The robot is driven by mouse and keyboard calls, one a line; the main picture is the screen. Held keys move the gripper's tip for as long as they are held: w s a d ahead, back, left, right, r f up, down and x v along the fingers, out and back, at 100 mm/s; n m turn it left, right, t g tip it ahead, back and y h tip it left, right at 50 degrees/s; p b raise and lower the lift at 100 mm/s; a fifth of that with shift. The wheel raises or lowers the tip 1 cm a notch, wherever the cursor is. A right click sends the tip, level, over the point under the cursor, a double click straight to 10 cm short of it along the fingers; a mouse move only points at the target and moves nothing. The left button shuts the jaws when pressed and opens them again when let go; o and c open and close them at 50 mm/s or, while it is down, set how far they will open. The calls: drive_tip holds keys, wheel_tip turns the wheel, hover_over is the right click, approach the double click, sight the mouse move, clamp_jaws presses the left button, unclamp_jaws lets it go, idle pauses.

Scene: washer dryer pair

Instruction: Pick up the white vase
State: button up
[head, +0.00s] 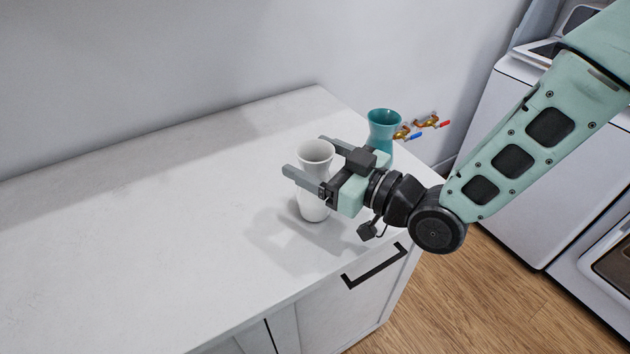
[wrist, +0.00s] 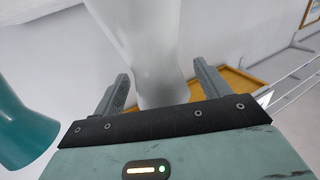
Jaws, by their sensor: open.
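The white vase (head: 313,207) stands upright on the white countertop (head: 150,240), near its right end. My gripper (head: 305,158) is open, with one finger on each side of the vase's upper part. In the wrist view the white vase (wrist: 150,45) rises between the two open fingers of my gripper (wrist: 160,88), with a visible gap to the right finger. I cannot tell whether the left finger touches it. Part of the vase's middle is hidden behind the near finger in the head view.
A teal vase (head: 383,122) stands just behind my gripper; it also shows at the left of the wrist view (wrist: 22,125). Brass valves (head: 418,125) with red and blue handles are beyond it. White machines (head: 510,150) stand at the right. The countertop's left side is clear.

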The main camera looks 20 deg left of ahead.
drive_tip(key=shift+x, duration=1.05)
drive_tip(key=c, duration=1.4)
drive_tip(key=shift+r, duration=0.1)
drive_tip(key=shift+c, duration=0.9)
drive_tip(key=shift+r, duration=0.1)
